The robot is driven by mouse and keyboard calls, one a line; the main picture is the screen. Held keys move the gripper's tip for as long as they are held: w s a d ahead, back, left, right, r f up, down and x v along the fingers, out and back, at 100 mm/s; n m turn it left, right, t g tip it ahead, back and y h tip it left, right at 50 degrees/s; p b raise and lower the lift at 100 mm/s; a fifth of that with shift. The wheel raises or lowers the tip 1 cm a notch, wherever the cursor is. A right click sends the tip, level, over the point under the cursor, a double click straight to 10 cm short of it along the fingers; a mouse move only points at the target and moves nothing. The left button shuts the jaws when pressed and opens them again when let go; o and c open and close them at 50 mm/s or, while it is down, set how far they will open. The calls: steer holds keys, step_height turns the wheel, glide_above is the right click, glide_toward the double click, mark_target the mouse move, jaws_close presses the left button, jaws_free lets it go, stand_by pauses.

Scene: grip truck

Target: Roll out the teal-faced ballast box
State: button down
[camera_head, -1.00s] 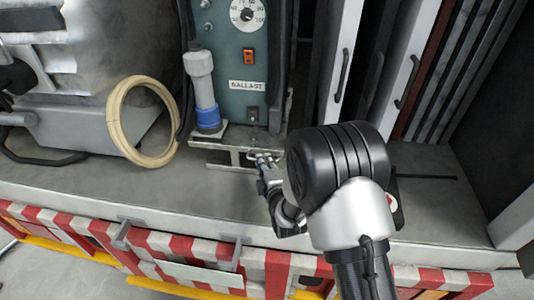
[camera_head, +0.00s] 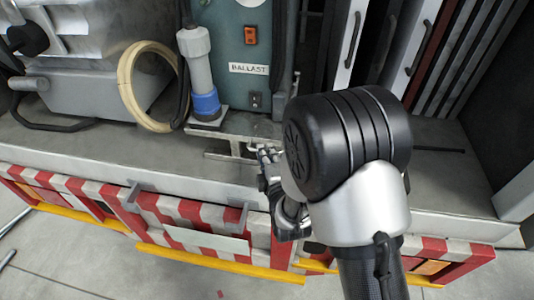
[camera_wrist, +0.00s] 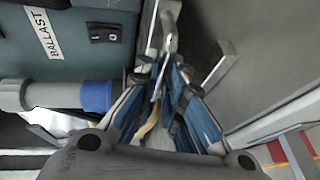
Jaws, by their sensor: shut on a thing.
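The ballast box has a teal face (camera_head: 228,50) with a white BALLAST label, an orange switch and a small black switch; its upper part is cut off by the picture edge. It stands upright on the grey deck. A pale metal pull bar (camera_head: 236,148) sticks out low at its front. My gripper (camera_head: 268,152) is at the right part of this bar, shut on it; my fingers hide the exact contact. In the wrist view the teal face (camera_wrist: 70,50) is at the upper left, and my gripper (camera_wrist: 165,55) converges on the pale metal.
A grey and blue plug (camera_head: 203,75) stands at the box's left front. A cream hose ring (camera_head: 130,95) and a grey machine (camera_head: 85,95) lie farther left. Handled panels (camera_head: 350,45) stand to the right. The deck ends at a red-and-white striped edge (camera_head: 185,210).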

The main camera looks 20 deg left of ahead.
steer(key=shift+s+f, duration=0.2)
steer(key=shift+f, duration=0.05)
steer(key=c, duration=2.1)
jaws_free()
steer(key=shift+c, duration=0.2)
steer(key=shift+o, duration=1.3)
steer(key=shift+s+r, duration=0.15)
steer(key=shift+s, duration=0.05)
steer(key=shift+o, duration=1)
steer(key=shift+w, duration=0.15)
steer(key=shift+r, duration=0.1)
steer(key=v, duration=0.7)
steer(key=shift+s+d, duration=0.2)
steer(key=shift+d, duration=0.05)
